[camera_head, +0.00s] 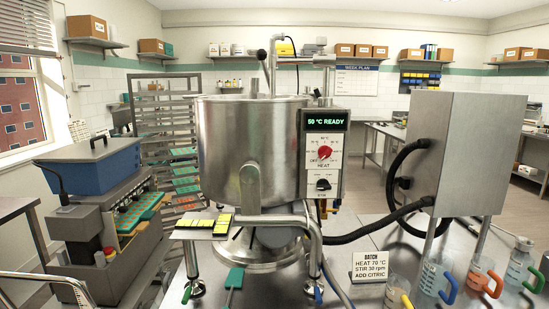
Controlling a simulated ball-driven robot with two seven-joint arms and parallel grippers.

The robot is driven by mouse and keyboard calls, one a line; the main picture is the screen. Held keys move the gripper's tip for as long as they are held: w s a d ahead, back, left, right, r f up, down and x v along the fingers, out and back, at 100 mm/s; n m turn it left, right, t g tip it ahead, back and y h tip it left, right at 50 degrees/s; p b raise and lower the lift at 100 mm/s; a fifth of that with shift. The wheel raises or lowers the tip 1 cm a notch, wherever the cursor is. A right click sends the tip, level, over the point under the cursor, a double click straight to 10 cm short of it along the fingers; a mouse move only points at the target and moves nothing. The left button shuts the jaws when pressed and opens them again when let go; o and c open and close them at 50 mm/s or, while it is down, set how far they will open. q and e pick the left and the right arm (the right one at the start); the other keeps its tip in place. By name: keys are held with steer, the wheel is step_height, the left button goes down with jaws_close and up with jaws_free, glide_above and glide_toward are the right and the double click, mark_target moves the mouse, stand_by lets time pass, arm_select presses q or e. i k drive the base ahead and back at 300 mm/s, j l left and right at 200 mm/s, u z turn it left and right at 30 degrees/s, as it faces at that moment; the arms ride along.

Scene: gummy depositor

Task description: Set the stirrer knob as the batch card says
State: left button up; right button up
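The stirrer knob (323,184) is black and sits low on the control panel (339,170) at the right of the steel kettle (250,140). Its scale is too small to read, so I cannot tell its setting. Above it is the red heat knob (324,152), with HEAT printed under it. The batch card (371,266) stands on the steel table and reads "HEAT 70 °C, STIR 30 rpm, ADD CITRIC". Neither of my grippers is in view.
Jugs with coloured handles, such as the orange-handled jug (482,275), stand at the right front. A steel cabinet (455,150) with black hoses stands right of the panel. A grey machine (105,230) stands left. The space before the knobs looks clear.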

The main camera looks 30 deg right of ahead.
mark_target(323, 184)
steer(key=z, duration=1.4)
